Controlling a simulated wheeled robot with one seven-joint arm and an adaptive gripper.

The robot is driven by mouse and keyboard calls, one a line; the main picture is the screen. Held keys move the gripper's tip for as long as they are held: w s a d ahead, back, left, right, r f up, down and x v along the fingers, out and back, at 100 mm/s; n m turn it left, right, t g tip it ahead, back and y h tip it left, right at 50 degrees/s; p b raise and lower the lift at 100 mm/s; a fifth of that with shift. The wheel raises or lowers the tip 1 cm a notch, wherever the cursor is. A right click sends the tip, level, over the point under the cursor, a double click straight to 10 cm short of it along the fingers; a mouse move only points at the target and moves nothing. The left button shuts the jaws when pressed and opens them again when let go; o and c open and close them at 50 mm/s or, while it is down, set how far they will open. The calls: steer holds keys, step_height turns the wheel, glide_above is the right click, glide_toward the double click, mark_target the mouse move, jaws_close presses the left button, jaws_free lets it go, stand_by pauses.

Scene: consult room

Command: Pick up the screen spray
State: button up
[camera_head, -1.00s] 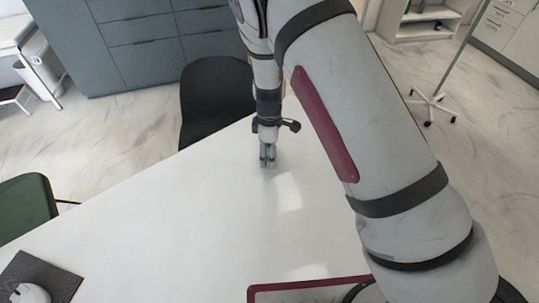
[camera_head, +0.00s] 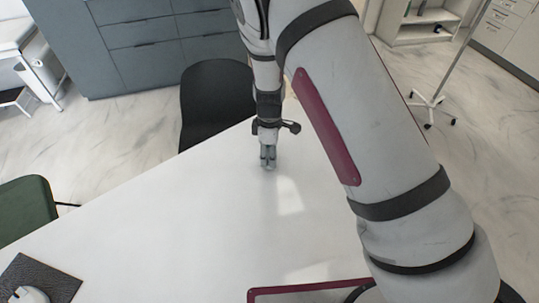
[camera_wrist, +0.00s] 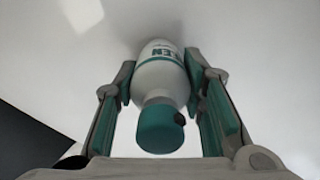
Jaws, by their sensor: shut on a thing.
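The screen spray (camera_wrist: 161,78) is a white bottle with a teal band and a teal cap, lettered "EN" in the part that shows. In the wrist view it stands between the two fingers of my gripper (camera_wrist: 163,95), cap toward the camera. The fingers press on both its sides, so my gripper is shut on it. In the head view my gripper (camera_head: 268,160) points down at the white table near its far edge. The bottle is mostly hidden there by the fingers. I cannot tell whether its base touches the table.
The white table (camera_head: 190,220) is clear around my gripper. A black chair (camera_head: 215,95) stands at its far edge and a green chair (camera_head: 25,205) at the left. A dark mat (camera_head: 40,275) with a white mouse (camera_head: 28,295) lies front left. A maroon-edged item (camera_head: 300,288) lies at the front.

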steer(key=shift+r, duration=0.5)
steer(key=shift+s+r, duration=0.15)
steer(key=shift+r, duration=0.4)
steer(key=shift+s+r, duration=0.15)
steer(key=shift+r, duration=0.35)
steer(key=s+r, duration=0.1)
steer(key=s, duration=1.4)
steer(key=shift+a+r, duration=0.15)
steer(key=shift+a, duration=0.3)
